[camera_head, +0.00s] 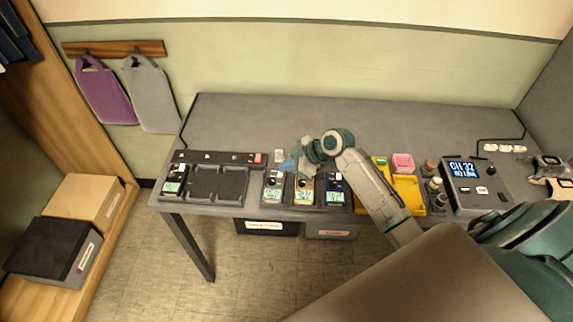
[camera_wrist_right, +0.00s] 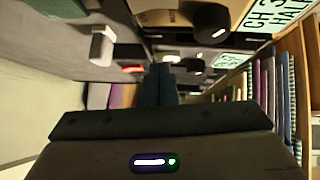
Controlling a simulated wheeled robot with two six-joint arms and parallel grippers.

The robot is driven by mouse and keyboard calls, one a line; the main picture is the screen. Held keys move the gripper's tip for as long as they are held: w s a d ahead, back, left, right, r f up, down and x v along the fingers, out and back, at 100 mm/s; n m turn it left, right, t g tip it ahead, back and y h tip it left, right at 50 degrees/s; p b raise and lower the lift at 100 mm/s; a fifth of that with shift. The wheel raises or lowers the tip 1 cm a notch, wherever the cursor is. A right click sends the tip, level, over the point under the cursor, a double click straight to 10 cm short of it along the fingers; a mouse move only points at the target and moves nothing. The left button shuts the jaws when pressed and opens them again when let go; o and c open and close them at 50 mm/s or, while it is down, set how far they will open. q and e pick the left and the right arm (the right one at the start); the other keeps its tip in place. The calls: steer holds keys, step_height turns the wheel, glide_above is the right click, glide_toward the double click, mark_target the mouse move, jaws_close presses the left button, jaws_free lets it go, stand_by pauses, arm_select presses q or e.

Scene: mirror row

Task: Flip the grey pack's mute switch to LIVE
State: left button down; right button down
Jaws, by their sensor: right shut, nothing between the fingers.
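The pack that looks grey (camera_head: 273,190) stands on the table, left of a tan pack (camera_head: 304,191) and a dark blue pack (camera_head: 335,192). Each has a lit green display at its front. My right gripper (camera_head: 287,165) is shut and empty, over the back of the grey pack, and partly covers it. In the right wrist view its closed fingers (camera_wrist_right: 160,82) point toward the packs; the tan pack (camera_wrist_right: 160,17) with a black knob is at the top. My left gripper is not in view.
A charging dock (camera_head: 217,184) with empty bays holds a dark pack (camera_head: 174,182) at its left. Yellow trays (camera_head: 408,194) and a display unit (camera_head: 472,185) lie right. The table's back is clear.

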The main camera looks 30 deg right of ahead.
steer(key=shift+w+d+f, duration=0.15)
steer(key=shift+f, duration=0.1)
steer(key=shift+s+g, duration=0.25)
steer(key=shift+g, duration=0.05)
steer(key=shift+s+a, duration=0.35)
steer(key=shift+a, duration=0.05)
steer(key=shift+s+a+p, duration=0.1)
steer(key=shift+s+p, duration=0.1)
steer(key=shift+p, duration=0.1)
steer(key=shift+r, duration=0.1)
